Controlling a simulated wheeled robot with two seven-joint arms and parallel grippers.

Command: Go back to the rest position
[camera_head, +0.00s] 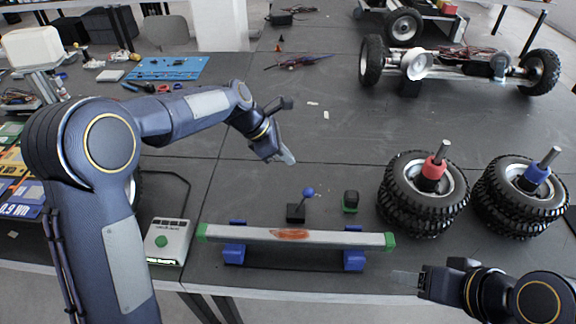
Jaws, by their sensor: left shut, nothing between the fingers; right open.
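My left arm comes in from the left and bends over the table. Its gripper (287,156) hangs above the middle of the table, shut and empty, behind the grey bar. My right gripper (408,280) is at the lower right, near the table's front edge. It is open and empty, to the right of the bar's green end and in front of the wheel stacks. Neither gripper touches any object that I can see.
A grey bar (340,238) with green ends lies on blue supports. Wheel stacks with a red hub (432,172) and a blue hub (537,174) stand right. A wheeled axle (455,72) lies at the back. A white device (168,242) sits front left. The table's middle is mostly clear.

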